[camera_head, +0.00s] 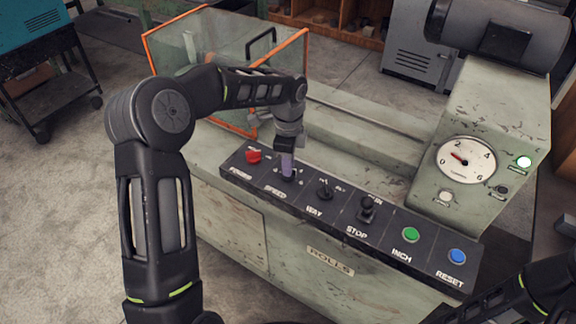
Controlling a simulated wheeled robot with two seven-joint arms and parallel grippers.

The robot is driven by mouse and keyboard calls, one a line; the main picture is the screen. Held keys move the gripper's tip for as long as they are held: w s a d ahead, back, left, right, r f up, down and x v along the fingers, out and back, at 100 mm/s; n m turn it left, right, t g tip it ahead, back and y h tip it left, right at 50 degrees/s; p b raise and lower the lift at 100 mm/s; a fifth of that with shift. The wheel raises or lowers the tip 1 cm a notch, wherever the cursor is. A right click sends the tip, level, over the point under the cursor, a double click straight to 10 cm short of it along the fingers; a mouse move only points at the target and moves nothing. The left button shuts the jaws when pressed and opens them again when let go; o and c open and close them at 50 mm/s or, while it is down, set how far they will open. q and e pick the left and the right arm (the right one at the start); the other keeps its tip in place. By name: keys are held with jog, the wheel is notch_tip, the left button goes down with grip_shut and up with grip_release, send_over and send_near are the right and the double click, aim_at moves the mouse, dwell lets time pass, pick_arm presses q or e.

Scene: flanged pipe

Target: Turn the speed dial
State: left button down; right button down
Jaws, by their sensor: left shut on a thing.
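The speed dial (288,178) is a small dark knob above the SPEED label on the machine's black control panel (340,221). My left gripper (287,170) points down onto it from above, and its fingers are shut on the dial. The fingers hide most of the dial, so its pointer cannot be read. The round white gauge (466,160) at the right has a red needle and numbers up to 6. My right arm shows at the lower right corner, and its gripper is out of view.
A red POWER button (254,156) sits just left of the dial. The WAY switch (324,189), STOP lever (367,206), green INCH button (411,234) and blue RESET button (457,256) lie to the right. An orange-framed clear guard (225,65) stands behind my left arm.

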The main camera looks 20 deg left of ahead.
pick_arm(q)
jog(key=n+b, duration=0.1)
jog(key=n, duration=0.2)
jog(key=shift+n, duration=0.3)
jog(key=n, duration=0.4)
jog(key=shift+n+b, duration=0.3)
jog(key=shift+b, duration=0.1)
jog(key=n, duration=0.8)
jog(key=shift+b, duration=0.35)
jog(key=n, duration=0.4)
jog(key=shift+n, duration=0.3)
jog(key=n, duration=0.3)
jog(key=shift+n, duration=0.4)
jog(key=n+p, duration=0.1)
jog(key=n, duration=0.2)
jog(key=shift+n, duration=0.3)
jog(key=n, duration=0.4)
jog(key=shift+p, duration=0.35)
